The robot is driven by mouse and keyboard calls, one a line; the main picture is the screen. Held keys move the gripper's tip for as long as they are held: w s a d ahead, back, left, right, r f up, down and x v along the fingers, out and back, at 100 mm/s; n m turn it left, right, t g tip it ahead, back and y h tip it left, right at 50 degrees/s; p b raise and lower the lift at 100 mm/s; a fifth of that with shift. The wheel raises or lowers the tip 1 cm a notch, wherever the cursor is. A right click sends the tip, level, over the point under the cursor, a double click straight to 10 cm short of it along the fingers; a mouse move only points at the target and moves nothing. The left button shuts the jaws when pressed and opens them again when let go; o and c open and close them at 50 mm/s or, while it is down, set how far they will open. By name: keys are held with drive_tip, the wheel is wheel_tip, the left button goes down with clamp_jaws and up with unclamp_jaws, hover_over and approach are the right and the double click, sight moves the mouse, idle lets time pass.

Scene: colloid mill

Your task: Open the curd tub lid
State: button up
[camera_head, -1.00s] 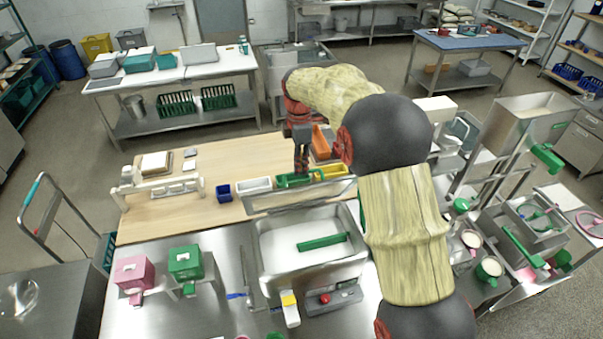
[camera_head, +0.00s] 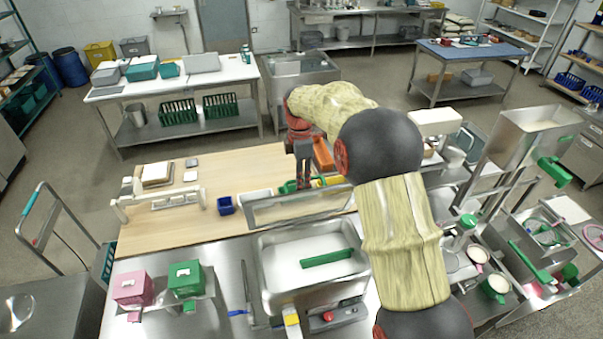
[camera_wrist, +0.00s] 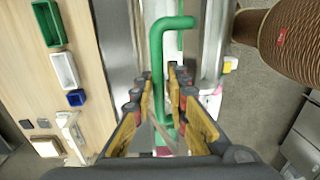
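The curd tub (camera_head: 262,285) is a steel basin with white contents, and a green bar (camera_head: 327,258) lies across it. At its back edge a steel frame-like panel (camera_head: 275,213), apparently the lid, stands raised. My gripper (camera_head: 303,186) is above and behind this panel, pointing down. In the wrist view a green bent handle (camera_wrist: 157,70) runs between the fingers of my gripper (camera_wrist: 160,85), which stand close on both sides of it. They appear shut on it. The handle's joint with the lid is hidden, and my arm covers the tub's right side.
A blue bin (camera_head: 225,205) and a white bin (camera_head: 255,195) stand on the wooden table behind the tub. A pink box (camera_head: 132,287) and a green box (camera_head: 187,278) stand left of it. Steel equipment (camera_head: 535,135) is at the right. Open wood lies at the back left.

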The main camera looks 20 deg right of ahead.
drive_tip(key=shift+o, duration=0.7)
drive_tip(key=shift+w+r, duration=0.15)
drive_tip(key=shift+w, duration=0.5)
drive_tip(key=shift+o, duration=0.6)
drive_tip(key=shift+r, duration=0.2)
drive_tip(key=shift+o, duration=0.3)
drive_tip(key=shift+s+r, duration=0.35)
drive_tip(key=shift+s, duration=0.15)
drive_tip(key=shift+w, duration=0.15)
wheel_tip(320, 180, up, 12)
drive_tip(key=shift+w, duration=0.4)
